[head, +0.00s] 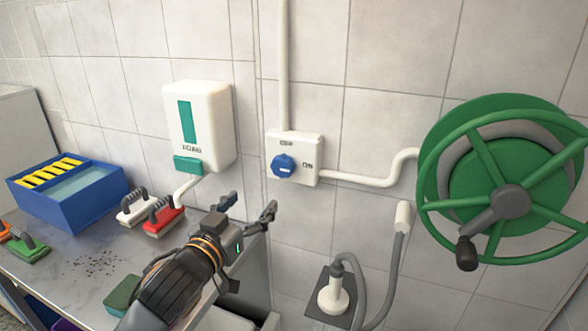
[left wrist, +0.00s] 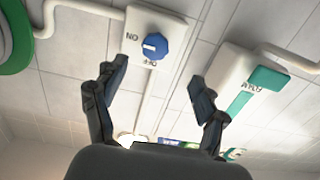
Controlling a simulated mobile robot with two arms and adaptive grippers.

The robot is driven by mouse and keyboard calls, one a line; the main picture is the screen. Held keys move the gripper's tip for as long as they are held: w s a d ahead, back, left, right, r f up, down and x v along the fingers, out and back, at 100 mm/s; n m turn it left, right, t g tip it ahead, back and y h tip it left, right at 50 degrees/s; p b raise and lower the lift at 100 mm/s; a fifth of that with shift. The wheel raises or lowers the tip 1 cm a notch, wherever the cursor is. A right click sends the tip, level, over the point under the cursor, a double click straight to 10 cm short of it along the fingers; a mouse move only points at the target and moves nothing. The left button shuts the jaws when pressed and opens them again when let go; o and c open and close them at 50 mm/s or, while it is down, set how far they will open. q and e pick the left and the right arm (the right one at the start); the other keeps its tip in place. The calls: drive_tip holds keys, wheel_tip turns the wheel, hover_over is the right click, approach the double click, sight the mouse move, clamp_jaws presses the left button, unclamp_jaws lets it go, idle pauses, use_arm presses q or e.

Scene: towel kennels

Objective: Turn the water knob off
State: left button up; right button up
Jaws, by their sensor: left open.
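The water knob (head: 284,167) is a round blue dial on a white wall box (head: 308,152) with OFF marked above it and ON to its right. In the left wrist view the box is upside down, and the white mark on the knob (left wrist: 155,46) lies on the side facing ON. My left gripper (head: 248,206) is open and empty, below and left of the knob in the head view, apart from it. In the left wrist view the knob shows beyond the left gripper's spread fingers (left wrist: 156,78). My right gripper is not in view.
A foam dispenser (head: 207,122) hangs left of the knob. A green hose reel (head: 490,180) with a crank is at the right. Brushes and a blue bin (head: 80,203) stand on the counter (head: 65,258). White pipes run from the box; a hose sprayer (head: 333,296) hangs below.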

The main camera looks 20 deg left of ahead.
sight(280, 167)
use_arm(q)
drive_tip(key=w+p, duration=0.1)
drive_tip(key=w, duration=0.3)
drive_tip(key=w+r+p, duration=0.1)
drive_tip(key=w, duration=0.4)
drive_tip(key=w+p, duration=0.1)
drive_tip(key=w, duration=0.3)
drive_tip(key=shift+w+a+r, duration=0.2)
drive_tip(key=shift+w, duration=0.1)
drive_tip(key=c, duration=1.1)
